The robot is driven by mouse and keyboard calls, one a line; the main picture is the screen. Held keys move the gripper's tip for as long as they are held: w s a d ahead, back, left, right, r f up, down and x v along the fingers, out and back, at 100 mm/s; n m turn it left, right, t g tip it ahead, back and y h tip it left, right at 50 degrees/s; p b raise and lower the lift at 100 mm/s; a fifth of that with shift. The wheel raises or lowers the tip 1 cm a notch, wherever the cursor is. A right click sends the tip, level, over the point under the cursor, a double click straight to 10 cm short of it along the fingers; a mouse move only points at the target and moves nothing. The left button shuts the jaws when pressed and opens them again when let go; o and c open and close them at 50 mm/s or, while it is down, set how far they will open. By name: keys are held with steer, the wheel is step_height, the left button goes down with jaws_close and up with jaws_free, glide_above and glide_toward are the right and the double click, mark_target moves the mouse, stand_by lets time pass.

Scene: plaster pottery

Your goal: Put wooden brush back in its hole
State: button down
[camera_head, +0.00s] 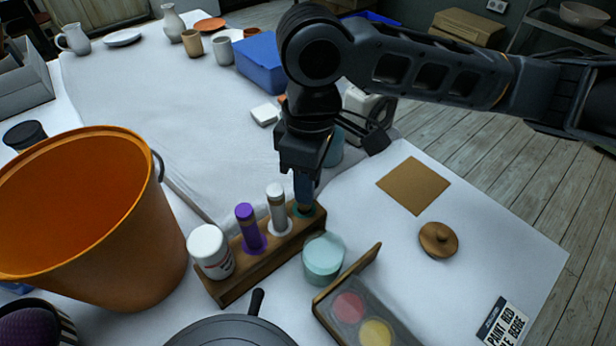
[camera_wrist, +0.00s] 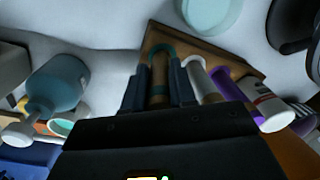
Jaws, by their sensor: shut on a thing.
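My gripper (camera_head: 304,190) points down over the far right end of the wooden holder (camera_head: 262,262). It is shut on the wooden brush (camera_wrist: 158,88), which shows brown between the two fingers in the wrist view. The brush's lower end is at the teal-ringed hole (camera_wrist: 172,48) of the holder. How deep it sits in the hole is hidden by the fingers. A white tube (camera_head: 277,208), a purple tube (camera_head: 248,228) and a white jar (camera_head: 210,252) stand along the same holder.
A teal jar (camera_head: 323,260) stands close to the holder's right side, beside an open paint palette (camera_head: 362,312). A large orange bucket (camera_head: 95,225) is at left. A blue box (camera_head: 262,62) stands behind. Clear table lies around the brown square (camera_head: 413,185) and wooden lid (camera_head: 438,239).

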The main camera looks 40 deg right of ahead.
steer(key=shift+f, duration=0.1)
steer(key=c, duration=0.8)
jaws_free()
steer(key=shift+c, duration=0.2)
steer(key=r, duration=0.8)
steer(key=shift+w+d+p, duration=0.2)
steer(key=shift+d+p, duration=0.05)
steer(key=shift+p, duration=0.15)
steer(key=shift+f, duration=0.1)
